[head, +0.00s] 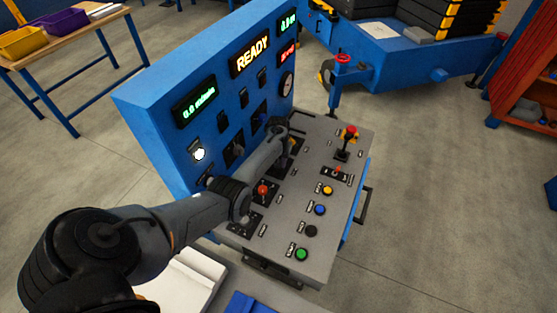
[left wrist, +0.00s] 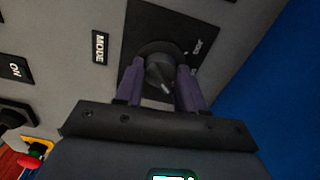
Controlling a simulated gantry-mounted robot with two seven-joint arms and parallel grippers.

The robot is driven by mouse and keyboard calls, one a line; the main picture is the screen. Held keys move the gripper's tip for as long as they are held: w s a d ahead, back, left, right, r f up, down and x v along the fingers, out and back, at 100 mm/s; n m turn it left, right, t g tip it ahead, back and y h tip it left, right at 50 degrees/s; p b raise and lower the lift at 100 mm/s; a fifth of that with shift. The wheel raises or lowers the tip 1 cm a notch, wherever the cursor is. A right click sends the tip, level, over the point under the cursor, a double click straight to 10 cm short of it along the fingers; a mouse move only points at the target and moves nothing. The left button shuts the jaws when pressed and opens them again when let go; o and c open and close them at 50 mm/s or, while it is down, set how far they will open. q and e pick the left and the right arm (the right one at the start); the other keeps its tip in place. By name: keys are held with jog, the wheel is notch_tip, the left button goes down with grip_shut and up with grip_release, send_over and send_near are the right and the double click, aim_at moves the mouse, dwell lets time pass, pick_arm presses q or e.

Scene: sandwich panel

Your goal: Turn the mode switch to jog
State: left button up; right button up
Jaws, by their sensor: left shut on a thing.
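The mode switch (left wrist: 158,74) is a dark round knob on a black plate, next to a "MODE" label (left wrist: 99,46), in the left wrist view. My left gripper (left wrist: 161,88) has its two fingers on either side of the knob, shut on it. A light mark shows on the knob, and small lettering on the plate is too blurred to read. In the head view my left gripper (head: 287,138) is at the panel's far part, close to the upright blue face, and its arm hides the switch. My right gripper does not show.
The grey control deck (head: 322,262) carries several coloured buttons, a red-topped lever (head: 263,190) and a red-topped joystick (head: 349,133). The blue upright panel (head: 150,110) has a display reading "READY" (head: 250,58). Open floor lies to the right of the panel.

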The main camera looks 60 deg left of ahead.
pick_arm(q)
jog(key=n+p, duration=0.1)
jog(key=n, duration=0.7)
jog(key=shift+p, duration=0.35)
jog(key=n, duration=0.5)
jog(key=shift+f+b, duration=0.1)
jog(key=shift+b, duration=0.25)
jog(key=n, duration=0.3)
jog(key=shift+b, duration=0.4)
jog(key=shift+n, duration=0.3)
jog(key=o, duration=1)
jog(key=shift+o, duration=0.2)
